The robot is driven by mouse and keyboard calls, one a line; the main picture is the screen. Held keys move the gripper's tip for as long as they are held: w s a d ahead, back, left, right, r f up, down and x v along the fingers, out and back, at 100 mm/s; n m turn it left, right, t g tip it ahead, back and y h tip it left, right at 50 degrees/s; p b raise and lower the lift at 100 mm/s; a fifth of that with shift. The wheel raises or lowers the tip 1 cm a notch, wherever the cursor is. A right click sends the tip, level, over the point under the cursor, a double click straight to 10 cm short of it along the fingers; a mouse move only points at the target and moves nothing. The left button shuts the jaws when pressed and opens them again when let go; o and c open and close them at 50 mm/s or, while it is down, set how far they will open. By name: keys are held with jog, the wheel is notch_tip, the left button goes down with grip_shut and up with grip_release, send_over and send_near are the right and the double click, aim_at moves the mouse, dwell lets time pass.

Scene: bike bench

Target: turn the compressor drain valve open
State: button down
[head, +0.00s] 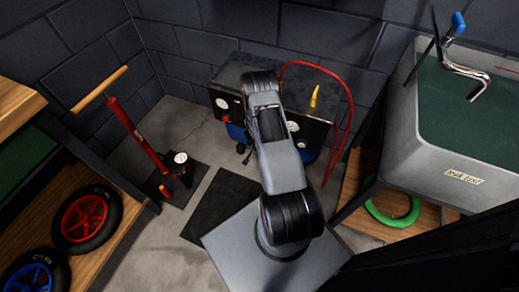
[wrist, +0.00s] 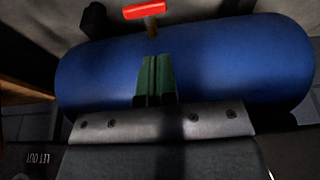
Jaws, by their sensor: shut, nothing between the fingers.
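The compressor is a dark box unit (head: 232,72) with gauges on its front, against the back wall. Its blue tank (wrist: 235,65) fills the middle of the wrist view. The drain valve (wrist: 147,11) shows at the top of the wrist view as a red bar handle on a short brass-coloured stem, lying roughly crosswise. I cannot make the valve out in the head view, where my arm covers part of the compressor. My gripper (wrist: 157,60) is shut and empty, with its fingertips a little short of the valve in the picture and apart from it.
A red hose (head: 349,110) loops on the compressor's right. A red floor pump (head: 135,135) stands to the left, near a shelf with wheels (head: 86,218). A grey sink (head: 405,125) is at the right, with a green ring (head: 392,218) below. Some floor (head: 190,150) is clear.

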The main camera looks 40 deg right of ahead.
jog(key=b+x, duration=0.1)
jog(key=x, duration=0.1)
jog(key=b+x, duration=0.1)
jog(key=x, duration=0.2)
jog(key=b+x, duration=0.1)
jog(key=x, duration=0.1)
jog(key=shift+s+a+f, duration=0.2)
jog(key=shift+a+f, duration=0.05)
jog(key=shift+a, duration=0.05)
jog(key=shift+f+b, duration=0.45)
jog(key=shift+f, duration=0.3)
